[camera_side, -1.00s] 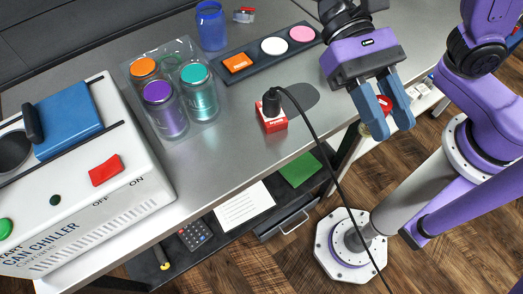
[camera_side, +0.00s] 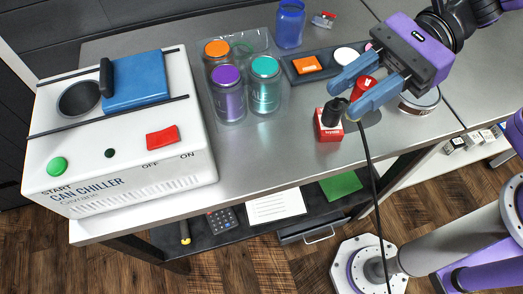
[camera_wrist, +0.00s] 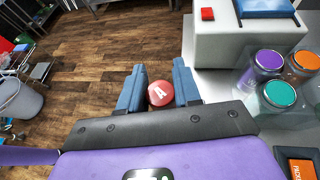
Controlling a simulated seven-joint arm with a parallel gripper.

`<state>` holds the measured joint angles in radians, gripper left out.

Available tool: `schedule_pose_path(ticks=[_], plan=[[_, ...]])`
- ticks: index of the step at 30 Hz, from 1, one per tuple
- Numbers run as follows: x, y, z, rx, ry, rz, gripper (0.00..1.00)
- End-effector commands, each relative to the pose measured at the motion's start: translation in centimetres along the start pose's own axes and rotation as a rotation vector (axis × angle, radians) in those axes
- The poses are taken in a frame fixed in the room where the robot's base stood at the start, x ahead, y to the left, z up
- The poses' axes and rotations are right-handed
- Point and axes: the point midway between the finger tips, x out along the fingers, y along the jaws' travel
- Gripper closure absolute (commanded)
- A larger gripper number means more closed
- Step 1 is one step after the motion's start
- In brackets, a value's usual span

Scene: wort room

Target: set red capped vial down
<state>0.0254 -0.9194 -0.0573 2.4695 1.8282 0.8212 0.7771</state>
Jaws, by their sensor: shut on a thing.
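A red-capped vial (camera_side: 364,86) is between the two blue fingers of my gripper (camera_side: 346,99), with only its red cap clear in the side view. In the wrist view its round red cap (camera_wrist: 161,93) with a pale mark sits between the fingertips (camera_wrist: 157,92). My gripper is shut on the vial and tilted, above the right part of the steel table (camera_side: 285,158). The vial's body is mostly hidden by a finger, and I cannot tell its height above the table. A dark grey round patch (camera_side: 376,116) shows partly below the gripper.
A black plug-like piece (camera_side: 333,112) with a cable on a red box (camera_side: 328,131) is close to the fingertips. Purple (camera_side: 229,102), teal (camera_side: 265,90) and orange-topped (camera_side: 217,58) jars stand left, beside the can chiller (camera_side: 120,140). A round tin (camera_side: 419,103) is right.

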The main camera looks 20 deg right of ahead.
Motion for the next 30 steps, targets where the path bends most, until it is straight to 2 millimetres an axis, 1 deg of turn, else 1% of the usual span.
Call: schedule_pose_path(ticks=[1, 3, 6, 9, 14, 17, 23, 30], plan=[[0.4, 0.1, -1.1, 0.007, 0.005, 0.003, 0.97], [1.0, 0.1, -2.5, 0.008, 0.006, 0.005, 0.97], [1.6, 0.0, -3.9, 0.005, 0.003, 0.004, 0.97], [2.0, 0.0, -4.8, 0.003, 0.002, 0.003, 0.97], [2.5, -0.2, -5.4, -0.001, -0.001, 0.001, 0.97], [3.3, -0.9, -5.6, -0.003, 0.000, 0.002, 0.97], [5.9, -3.1, -6.1, -0.002, 0.000, 0.002, 0.97], [9.5, -6.2, -6.7, -0.003, -0.001, 0.003, 0.97]])
